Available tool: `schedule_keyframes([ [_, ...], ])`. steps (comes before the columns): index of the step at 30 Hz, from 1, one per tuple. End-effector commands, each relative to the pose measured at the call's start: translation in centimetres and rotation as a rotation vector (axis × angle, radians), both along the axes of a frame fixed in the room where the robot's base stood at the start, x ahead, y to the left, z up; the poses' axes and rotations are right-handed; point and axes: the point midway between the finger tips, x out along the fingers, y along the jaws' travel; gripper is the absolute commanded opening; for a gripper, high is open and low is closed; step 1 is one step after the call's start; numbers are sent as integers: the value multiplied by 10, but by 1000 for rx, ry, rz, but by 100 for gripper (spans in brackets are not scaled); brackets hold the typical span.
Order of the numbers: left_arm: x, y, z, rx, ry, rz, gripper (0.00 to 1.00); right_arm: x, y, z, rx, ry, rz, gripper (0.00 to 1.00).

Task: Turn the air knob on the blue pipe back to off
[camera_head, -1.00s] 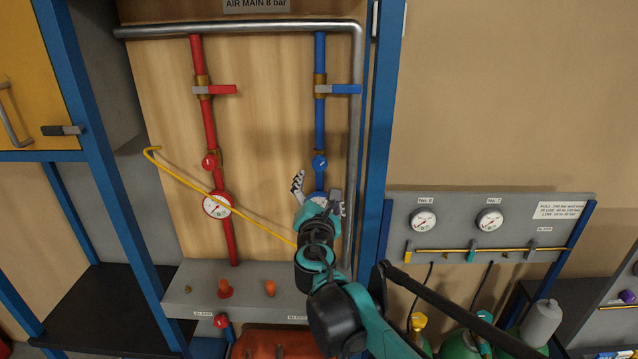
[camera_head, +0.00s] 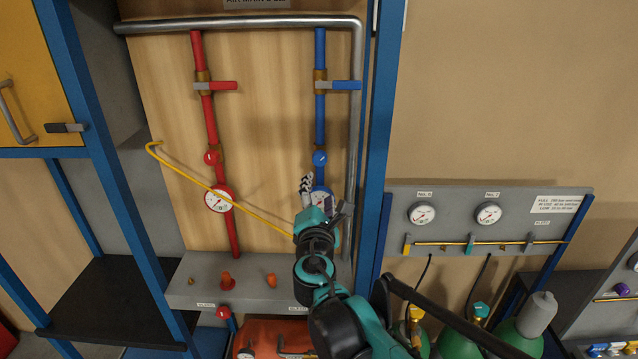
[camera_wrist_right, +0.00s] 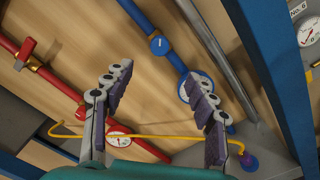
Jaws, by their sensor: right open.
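The blue air knob (camera_head: 320,158) is a small round knob on the blue pipe (camera_head: 320,118), below the blue lever valve. It also shows in the right wrist view (camera_wrist_right: 159,45) with a small pale mark on its face. My right gripper (camera_head: 326,196) is just below the knob, in front of the blue-rimmed gauge, which it partly covers. In the right wrist view, its two fingers (camera_wrist_right: 160,76) are spread apart with nothing between them. The knob lies beyond the fingertips, apart from them. My left gripper is in neither view.
The red pipe (camera_head: 208,125) with its own knob and gauge (camera_head: 219,198) stands left. A yellow hooked rod (camera_head: 190,177) slants across the board towards my right gripper. A grey vertical pipe (camera_head: 355,130) and blue post (camera_head: 382,120) stand close on the right. A grey shelf (camera_head: 205,295) is below.

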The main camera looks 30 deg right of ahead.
Motion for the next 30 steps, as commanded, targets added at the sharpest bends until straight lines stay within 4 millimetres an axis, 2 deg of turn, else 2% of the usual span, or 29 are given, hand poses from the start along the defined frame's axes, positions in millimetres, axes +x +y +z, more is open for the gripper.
schedule_keyframes([
  [12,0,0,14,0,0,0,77,38,-22,4,1087,-671,1,57],
  [18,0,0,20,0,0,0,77,53,-31,2,1567,-964,2,57],
  [24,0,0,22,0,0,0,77,61,-37,0,1838,-1131,2,57],
  [30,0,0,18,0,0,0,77,74,-45,-1,1895,-1166,3,57],
])
